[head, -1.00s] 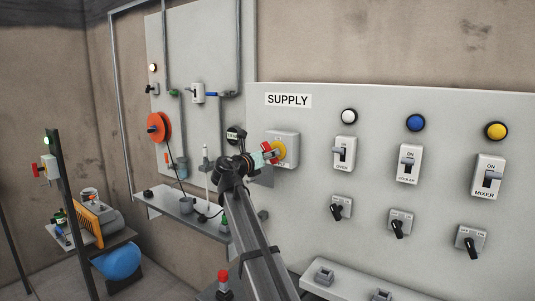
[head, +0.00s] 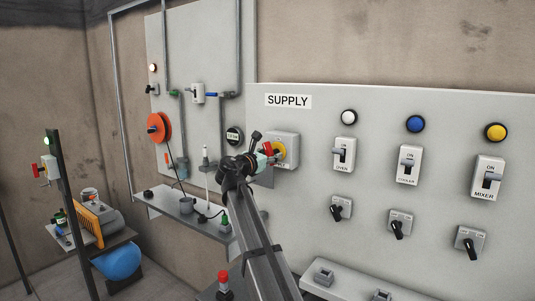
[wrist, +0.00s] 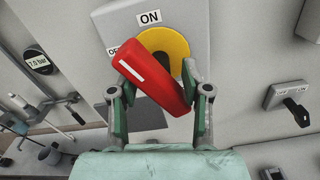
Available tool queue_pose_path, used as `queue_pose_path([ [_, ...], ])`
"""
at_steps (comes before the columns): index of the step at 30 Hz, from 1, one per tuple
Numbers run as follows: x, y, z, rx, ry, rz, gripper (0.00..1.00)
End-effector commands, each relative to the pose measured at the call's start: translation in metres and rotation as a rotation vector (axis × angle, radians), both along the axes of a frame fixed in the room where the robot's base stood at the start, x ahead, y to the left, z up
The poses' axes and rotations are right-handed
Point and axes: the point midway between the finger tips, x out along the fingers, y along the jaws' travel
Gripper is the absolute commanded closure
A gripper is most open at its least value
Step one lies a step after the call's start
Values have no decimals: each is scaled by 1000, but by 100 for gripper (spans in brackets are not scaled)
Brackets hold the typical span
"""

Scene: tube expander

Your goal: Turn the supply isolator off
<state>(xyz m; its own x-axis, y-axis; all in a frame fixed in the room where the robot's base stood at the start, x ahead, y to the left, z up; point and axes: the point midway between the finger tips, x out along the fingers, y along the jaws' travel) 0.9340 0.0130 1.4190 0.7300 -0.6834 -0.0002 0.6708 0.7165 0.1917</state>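The supply isolator (head: 282,137) is a grey box under the SUPPLY sign, with a yellow disc (wrist: 173,42) and a red handle (wrist: 150,81). In the wrist view the handle slants from upper left to lower right, its white-striped end at upper left. The ON label sits above the disc; the partly hidden OFF label is left of it. My gripper (wrist: 158,91) is at the isolator with its fingers spread and the handle slantwise between them. The fingertips look close to or touching the handle on both sides; exact contact is unclear. The gripper (head: 264,150) partly covers the isolator in the head view.
The panel right of the isolator carries the oven switch (head: 344,154), cooler switch (head: 409,164) and mixer switch (head: 488,178), with black rotary knobs below. A round gauge (wrist: 37,62) and a shelf with fittings (head: 181,211) lie left. A ledge juts out below the panel.

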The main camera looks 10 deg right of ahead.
Motion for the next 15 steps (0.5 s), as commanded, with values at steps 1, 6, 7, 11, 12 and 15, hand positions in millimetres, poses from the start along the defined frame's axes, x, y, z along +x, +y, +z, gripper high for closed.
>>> queue_pose_path([
  [1,3,-2,1,0,0,-1,52],
  [6,9,-8,1,-1,1,0,52],
  [7,11,-9,1,-1,1,0,52],
  [11,14,-12,1,-1,1,1,52],
  [12,15,-13,1,0,0,1,52],
  [15,15,-13,0,0,0,1,52],
])
